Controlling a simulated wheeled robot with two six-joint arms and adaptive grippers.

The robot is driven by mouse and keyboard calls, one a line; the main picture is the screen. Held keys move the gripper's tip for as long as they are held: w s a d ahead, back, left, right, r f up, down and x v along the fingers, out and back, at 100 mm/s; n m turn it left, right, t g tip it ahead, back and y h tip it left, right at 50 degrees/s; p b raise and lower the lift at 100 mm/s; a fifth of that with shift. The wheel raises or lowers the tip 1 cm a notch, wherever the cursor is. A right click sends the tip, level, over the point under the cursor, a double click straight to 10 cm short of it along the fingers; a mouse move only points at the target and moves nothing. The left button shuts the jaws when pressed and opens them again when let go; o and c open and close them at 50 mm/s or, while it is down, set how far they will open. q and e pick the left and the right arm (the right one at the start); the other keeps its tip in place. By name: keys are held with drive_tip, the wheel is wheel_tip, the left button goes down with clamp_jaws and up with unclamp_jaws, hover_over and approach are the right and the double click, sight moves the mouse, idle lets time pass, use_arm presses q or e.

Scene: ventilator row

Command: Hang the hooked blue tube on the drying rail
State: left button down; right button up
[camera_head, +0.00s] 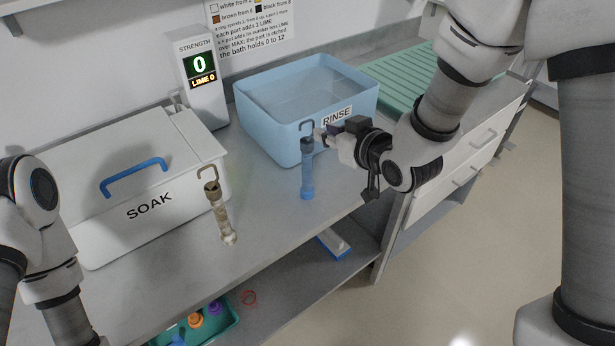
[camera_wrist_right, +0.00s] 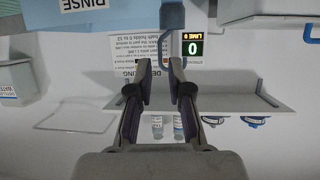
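The hooked blue tube (camera_head: 307,176) stands upright on the grey counter, in front of the blue rinse basin, with its hook at the top. It also shows upside down at the top of the right wrist view (camera_wrist_right: 172,17), hook towards the fingertips. My right gripper (camera_head: 322,136) is beside the tube's upper end, coming from the right. In the wrist view its two fingers (camera_wrist_right: 157,64) are apart with a gap between them, and the tube does not look clamped. My left arm shows at the left edge, but its gripper is out of frame. I cannot make out the drying rail.
A beige hooked tube (camera_head: 220,211) stands left of the blue one. The white SOAK box (camera_head: 180,195) is at the left, with a strength display (camera_head: 200,65) behind. The blue RINSE basin (camera_head: 270,135) is close behind. A green ribbed mat (camera_head: 408,80) lies at the back right.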

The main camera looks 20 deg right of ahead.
sight(313, 138)
drive_tip(key=p+x, duration=0.2)
drive_tip(key=x, duration=0.4)
drive_tip(key=shift+w+f, duration=0.1)
drive_tip(key=shift+f, duration=0.05)
clamp_jaws()
